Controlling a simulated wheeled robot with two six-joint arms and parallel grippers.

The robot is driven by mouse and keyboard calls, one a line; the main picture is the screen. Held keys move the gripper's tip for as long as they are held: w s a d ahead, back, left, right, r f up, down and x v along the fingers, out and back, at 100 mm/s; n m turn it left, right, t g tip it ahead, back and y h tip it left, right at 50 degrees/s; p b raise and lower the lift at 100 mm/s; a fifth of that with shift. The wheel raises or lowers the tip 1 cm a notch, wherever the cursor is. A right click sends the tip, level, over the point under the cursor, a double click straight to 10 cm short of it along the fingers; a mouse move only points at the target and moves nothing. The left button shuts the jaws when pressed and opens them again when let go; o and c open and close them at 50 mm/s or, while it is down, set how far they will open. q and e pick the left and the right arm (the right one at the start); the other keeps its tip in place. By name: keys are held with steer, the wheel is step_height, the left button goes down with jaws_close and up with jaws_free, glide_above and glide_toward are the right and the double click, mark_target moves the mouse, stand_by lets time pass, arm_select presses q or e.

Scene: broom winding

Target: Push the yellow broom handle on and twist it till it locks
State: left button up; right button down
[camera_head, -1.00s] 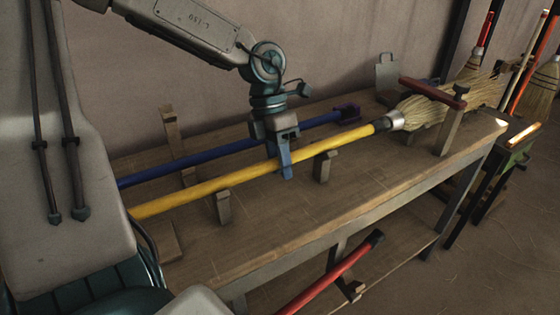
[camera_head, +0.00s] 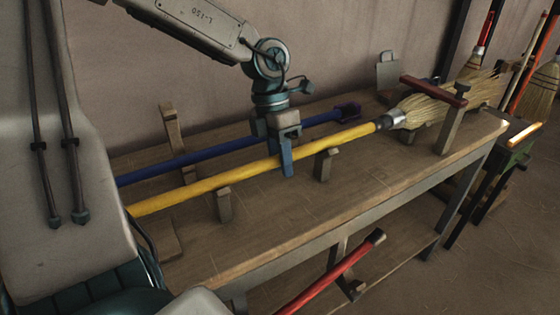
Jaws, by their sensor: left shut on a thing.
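The yellow broom handle (camera_head: 225,180) lies across wooden supports on the workbench, running from lower left to upper right. My left gripper (camera_head: 286,158) is shut on it near its middle, reaching down from above. The handle's far end meets the dark and silver socket (camera_head: 391,120) of the straw broom head (camera_head: 425,108). How deep the handle sits in the socket cannot be told. The broom head lies under a red-brown bar on a wooden post (camera_head: 449,128). My right gripper is not in view.
A red handle (camera_head: 330,275) rests below the bench's front edge. More brooms (camera_head: 540,90) stand at the right. The bench top's (camera_head: 310,215) front is clear.

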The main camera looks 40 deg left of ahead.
arm_select(q)
steer(key=shift+t+y+b, duration=0.4)
steer(key=shift+y+b, duration=0.7)
steer(key=shift+b, duration=0.55)
steer(key=o, duration=1.7)
steer(key=shift+w, duration=0.25)
steer(key=shift+s, duration=0.15)
steer(key=r+p, duration=0.2)
steer(key=r, duration=0.1)
steer(key=r+p, duration=0.2)
steer(key=r, duration=0.1)
steer(key=r+p, duration=0.3)
steer(key=r, duration=0.1)
steer(key=shift+a, duration=0.4)
